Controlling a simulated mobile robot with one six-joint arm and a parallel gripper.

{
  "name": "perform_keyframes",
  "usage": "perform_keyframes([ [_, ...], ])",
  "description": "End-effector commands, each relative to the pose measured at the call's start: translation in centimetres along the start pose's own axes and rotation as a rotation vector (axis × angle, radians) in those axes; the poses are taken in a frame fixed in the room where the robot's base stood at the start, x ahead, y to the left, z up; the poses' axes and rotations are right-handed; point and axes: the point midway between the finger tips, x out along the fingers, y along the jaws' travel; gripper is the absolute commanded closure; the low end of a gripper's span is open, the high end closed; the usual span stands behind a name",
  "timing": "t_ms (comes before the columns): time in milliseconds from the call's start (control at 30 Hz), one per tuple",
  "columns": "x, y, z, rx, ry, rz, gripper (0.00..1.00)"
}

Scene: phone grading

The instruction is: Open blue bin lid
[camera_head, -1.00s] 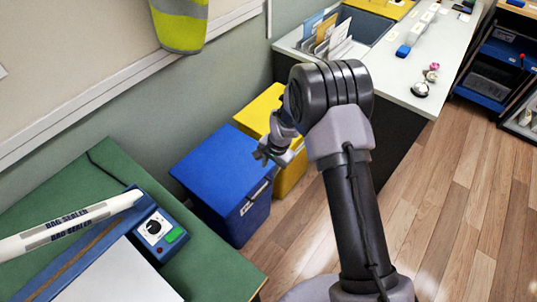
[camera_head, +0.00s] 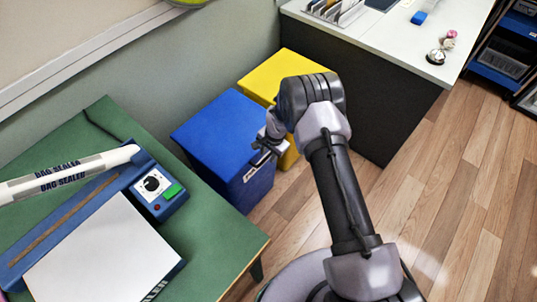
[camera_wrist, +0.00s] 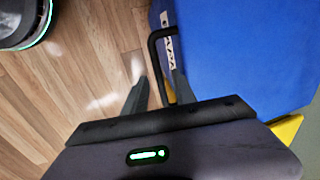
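The blue bin (camera_head: 222,130) stands on the floor between the green table and the yellow bin, its flat lid down. In the wrist view the blue lid (camera_wrist: 240,50) fills the right side, and a black handle (camera_wrist: 154,62) sticks out from the bin's front beside a pale label. My gripper (camera_head: 264,150) is at the bin's front edge in the head view. In the wrist view my gripper (camera_wrist: 159,92) is open, its two dark fingers apart with the handle's bar showing between them. Whether a finger touches the handle I cannot tell.
The yellow bin (camera_head: 285,68) stands right behind the blue one. A green table (camera_head: 215,235) with a bag sealer (camera_head: 165,190) is at the left. A white-topped counter (camera_head: 395,50) is at the back right. Wooden floor (camera_head: 440,190) is clear at the right.

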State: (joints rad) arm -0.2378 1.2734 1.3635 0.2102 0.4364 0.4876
Motion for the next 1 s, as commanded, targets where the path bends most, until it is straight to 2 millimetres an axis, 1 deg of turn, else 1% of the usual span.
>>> perform_keyframes([
  [67,-0.04,0.00,0.00,0.000,0.000,0.000,0.68],
  [167,-0.04,0.01,0.01,0.000,0.000,0.000,0.85],
  [233,-0.04,0.01,0.01,0.000,0.000,0.000,0.99],
  [267,-0.04,0.01,0.01,0.000,0.000,0.000,1.00],
  [1000,-0.04,0.03,0.02,0.000,-0.001,0.001,1.00],
])
